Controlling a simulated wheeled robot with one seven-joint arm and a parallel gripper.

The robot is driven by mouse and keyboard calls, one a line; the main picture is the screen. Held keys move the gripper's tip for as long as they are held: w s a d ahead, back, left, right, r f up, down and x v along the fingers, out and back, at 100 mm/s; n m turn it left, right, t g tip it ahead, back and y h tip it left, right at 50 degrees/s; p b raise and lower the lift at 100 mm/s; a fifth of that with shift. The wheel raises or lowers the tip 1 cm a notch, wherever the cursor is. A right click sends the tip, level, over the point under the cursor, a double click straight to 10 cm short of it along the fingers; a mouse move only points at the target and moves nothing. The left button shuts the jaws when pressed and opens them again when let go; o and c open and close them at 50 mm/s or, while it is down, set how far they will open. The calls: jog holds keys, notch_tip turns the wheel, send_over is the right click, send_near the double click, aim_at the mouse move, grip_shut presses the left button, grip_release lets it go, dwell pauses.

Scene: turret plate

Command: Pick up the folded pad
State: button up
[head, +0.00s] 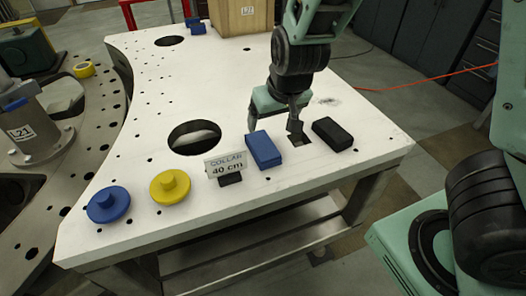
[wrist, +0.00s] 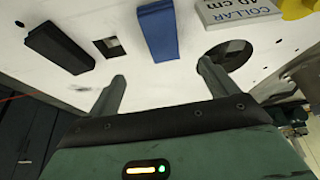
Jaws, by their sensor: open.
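A blue rectangular block (head: 265,149), which may be the folded pad, lies flat on the white plate (head: 120,205). A black rectangular block (head: 332,134) lies to its right, past a small square hole. I cannot tell for certain which one is the folded pad. My gripper (head: 274,122) is open and empty, just behind the blue block in the head view. In the wrist view, my gripper (wrist: 162,72) has its fingers spread, with the blue block (wrist: 158,35) ahead of the gap between them. The black block (wrist: 58,47) lies off to the left there.
A "COLLAR 40 cm" sign (head: 225,166) stands left of the blue block. A yellow knobbed disc (head: 170,187) and a blue one (head: 108,205) are farther left. A large round hole (head: 194,138) and a wooden box (head: 242,15) are behind. The plate's front edge is close.

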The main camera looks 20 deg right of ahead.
jog(key=b, duration=0.3)
send_over(263, 146)
jog(key=s, duration=0.2)
jog(key=f, duration=0.7)
jog(key=shift+w+d+f, duration=0.2)
jog(key=shift+d+f, duration=0.15)
jog(key=shift+s+a+x, duration=0.15)
jog(key=shift+x, duration=1.25)
jog(key=shift+s+a+x, duration=0.1)
jog(key=shift+s+x, duration=0.05)
jog(key=shift+x, duration=1.2)
jog(key=shift+c, duration=0.3)
jog(key=c, duration=1)
